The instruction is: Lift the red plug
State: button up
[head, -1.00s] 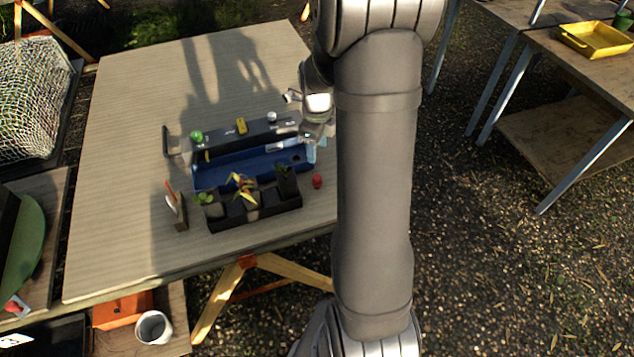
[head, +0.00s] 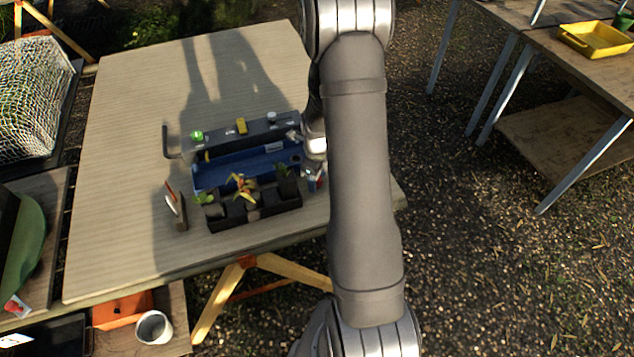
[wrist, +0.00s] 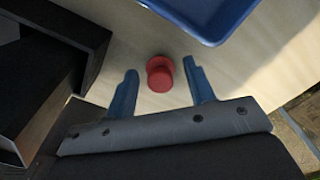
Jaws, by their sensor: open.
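The red plug (wrist: 160,74) stands on the wooden table (wrist: 125,50) in the wrist view, a short round piece with a wider rim. My gripper (wrist: 161,85) is open, with its two blue fingers on either side of the plug and apart from it. The plug lies level with the fingertips in that picture; how high the fingers are above it I cannot tell. In the head view my gripper (head: 314,182) is low at the right of the table, beside the black planter, and a small red bit of the plug (head: 321,180) shows next to it.
A blue tray (head: 205,178) lies behind the black planter box (head: 228,217), which holds small plants. A grey rack (head: 222,143) with green and yellow pieces stands behind the tray. A small holder (head: 180,223) stands left. The table's left part is clear.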

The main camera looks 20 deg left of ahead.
jog(key=shift+f, duration=0.2)
jog(key=c, duration=0.9)
jog(key=shift+c, duration=0.2)
jog(key=shift+r, duration=0.1)
